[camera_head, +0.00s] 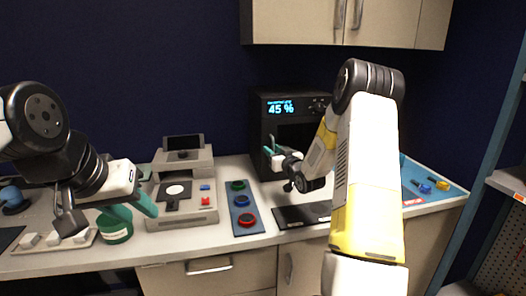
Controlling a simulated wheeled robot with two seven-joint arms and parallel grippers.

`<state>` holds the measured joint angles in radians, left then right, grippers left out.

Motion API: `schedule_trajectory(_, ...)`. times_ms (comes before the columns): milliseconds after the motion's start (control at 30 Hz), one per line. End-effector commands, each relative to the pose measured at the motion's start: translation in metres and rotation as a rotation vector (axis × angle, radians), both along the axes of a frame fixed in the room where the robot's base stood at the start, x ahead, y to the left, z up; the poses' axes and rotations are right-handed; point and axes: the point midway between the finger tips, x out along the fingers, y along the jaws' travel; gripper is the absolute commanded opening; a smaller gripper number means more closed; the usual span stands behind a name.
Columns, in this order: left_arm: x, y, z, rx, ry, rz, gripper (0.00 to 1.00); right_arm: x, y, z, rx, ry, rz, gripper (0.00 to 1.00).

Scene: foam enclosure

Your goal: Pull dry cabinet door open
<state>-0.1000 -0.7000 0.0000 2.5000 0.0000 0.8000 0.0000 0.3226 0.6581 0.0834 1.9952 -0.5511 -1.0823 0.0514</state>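The dry cabinet (262,108) is a black box at the back of the counter with a lit display reading 45 %. My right arm covers much of its front, so I cannot tell whether its door is ajar. My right gripper (272,147), with teal fingertips, is at the left part of the cabinet front. I cannot tell whether it touches the door or how far its fingers are apart. My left gripper (132,208) is far to the left, above the counter near a green round container (115,232), with teal fingertips pointing down and right. Its finger gap is unclear.
A grey device (182,222) with a small screen stands left of the cabinet. A blue strip (247,228) with coloured rings lies beside it. A dark flat pad (300,216) lies before the cabinet. Wall cupboards (390,20) hang above. A blue mat (425,184) lies right.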

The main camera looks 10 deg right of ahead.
Motion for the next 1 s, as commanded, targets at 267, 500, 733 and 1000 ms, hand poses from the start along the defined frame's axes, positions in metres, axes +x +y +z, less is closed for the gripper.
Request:
schedule_trajectory(267,0.0,0.0,0.0,0.0,0.0,0.0,0.36,0.0004,0.0002,0.0003,0.0,0.0,0.0,0.21)
schedule_trajectory(500,0.0,0.0,0.0,0.0,0.0,0.0,0.36,0.0003,0.0001,0.0004,0.0,0.0,0.0,0.0)
schedule_trajectory(733,0.0,0.0,0.0,0.0,0.0,0.0,0.36,0.0002,0.0,0.0004,0.0,0.0,0.0,0.0)
schedule_trajectory(1000,0.0,0.0,0.0,0.0,0.0,0.0,0.36,0.0002,-0.0001,0.0005,0.0,0.0,0.0,0.0)
